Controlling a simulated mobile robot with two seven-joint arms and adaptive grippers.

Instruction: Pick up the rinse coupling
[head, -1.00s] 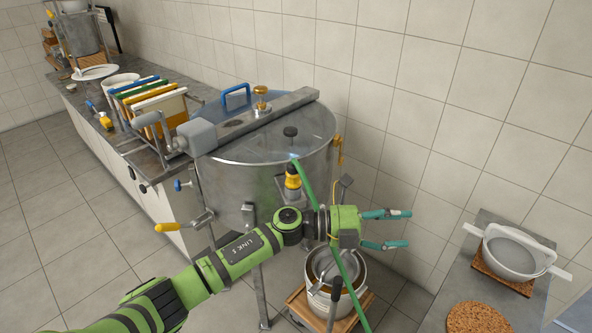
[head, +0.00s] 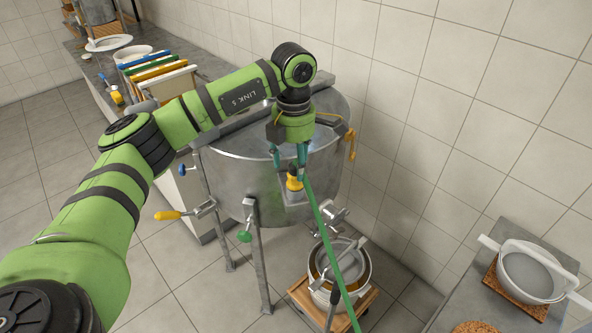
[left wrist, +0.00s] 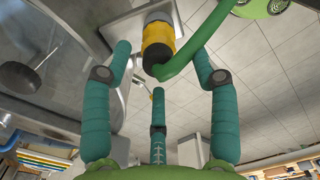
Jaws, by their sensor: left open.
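The rinse coupling (head: 294,183) is a yellow and black fitting with a green hose (head: 328,240) on it, by a small metal bracket at the front of the steel drum. My left gripper (head: 290,170) is open just above it, its teal fingers pointing down. In the left wrist view the coupling (left wrist: 158,40) shows at the top between the spread fingertips (left wrist: 162,54), and the hose bends away to the right. I see no finger closed on it. The gripper and fingers partly hide the coupling's top in the head view. My right gripper is not in view.
The large steel drum (head: 230,180) stands against the tiled wall, with a yellow-handled crank (head: 170,215) at its left. A pot with a strainer (head: 340,268) sits on a wooden stand below. A counter with a white sieve (head: 528,270) is at right.

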